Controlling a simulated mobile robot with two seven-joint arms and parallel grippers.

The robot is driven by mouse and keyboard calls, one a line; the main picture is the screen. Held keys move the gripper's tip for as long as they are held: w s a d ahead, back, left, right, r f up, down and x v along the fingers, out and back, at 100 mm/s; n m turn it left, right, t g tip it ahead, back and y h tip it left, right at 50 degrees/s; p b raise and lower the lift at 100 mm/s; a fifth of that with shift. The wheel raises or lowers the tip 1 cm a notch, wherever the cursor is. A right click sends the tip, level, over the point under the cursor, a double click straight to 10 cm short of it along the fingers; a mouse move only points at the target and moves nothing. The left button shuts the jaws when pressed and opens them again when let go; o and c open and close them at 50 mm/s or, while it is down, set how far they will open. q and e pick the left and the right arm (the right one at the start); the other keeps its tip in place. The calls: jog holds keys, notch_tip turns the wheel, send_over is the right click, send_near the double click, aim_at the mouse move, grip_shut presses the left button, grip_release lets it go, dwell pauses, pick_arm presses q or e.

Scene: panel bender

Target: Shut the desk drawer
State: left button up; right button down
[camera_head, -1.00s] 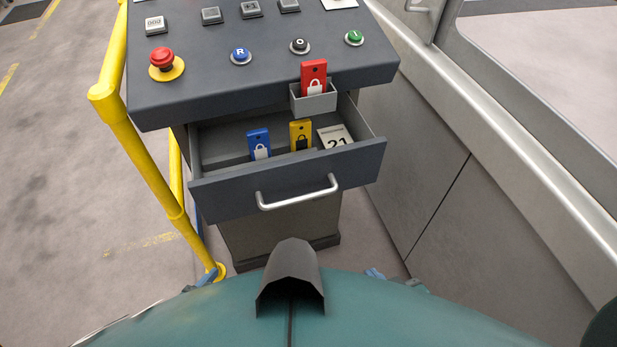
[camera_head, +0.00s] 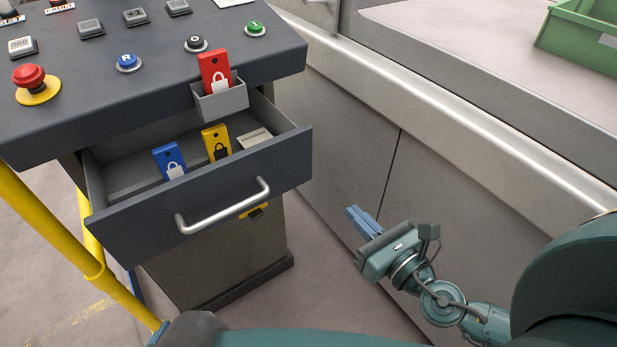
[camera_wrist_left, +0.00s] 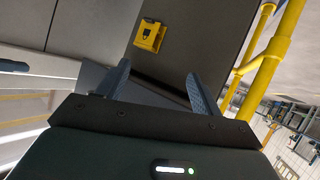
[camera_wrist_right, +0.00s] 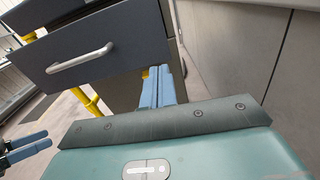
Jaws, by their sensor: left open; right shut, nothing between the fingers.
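The dark desk drawer (camera_head: 285,160) stands pulled out under the control desk (camera_head: 150,110). Its silver bar handle (camera_head: 222,208) is on the front. A blue lock tag (camera_head: 170,160), a yellow lock tag (camera_head: 216,143) and a pale card (camera_head: 254,138) are inside. My right gripper (camera_head: 362,220) is shut and empty, to the right of the drawer and apart from it. In the right wrist view the drawer front (camera_wrist_right: 130,30) is ahead, left of its fingers (camera_wrist_right: 160,85). My left gripper (camera_wrist_left: 160,85) is open and empty, facing the cabinet below the drawer.
A red lock tag (camera_head: 214,72) stands in a grey holder (camera_head: 222,98) on the desk edge. A yellow rail (camera_head: 50,225) runs at left. A grey machine wall (camera_head: 345,140) bounds the right. A yellow lock plate (camera_wrist_left: 150,35) is on the cabinet.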

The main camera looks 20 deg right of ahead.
jog(key=p, duration=0.4)
send_near(305, 163)
jog(key=shift+n, duration=0.4)
jog(key=x, duration=0.5)
jog(key=shift+w, duration=0.1)
pick_arm(q)
jog(key=shift+s+r+m, duration=0.15)
jog(key=shift+r+m, duration=0.05)
jog(key=shift+r, duration=0.3)
jog(key=shift+s+r+m, duration=0.15)
jog(key=shift+r+m, duration=0.05)
jog(key=shift+r, duration=0.25)
pick_arm(e)
jog(key=shift+x, duration=0.8)
pick_arm(q)
jog(key=shift+a, duration=0.1)
pick_arm(e)
jog(key=shift+w+f, duration=0.1)
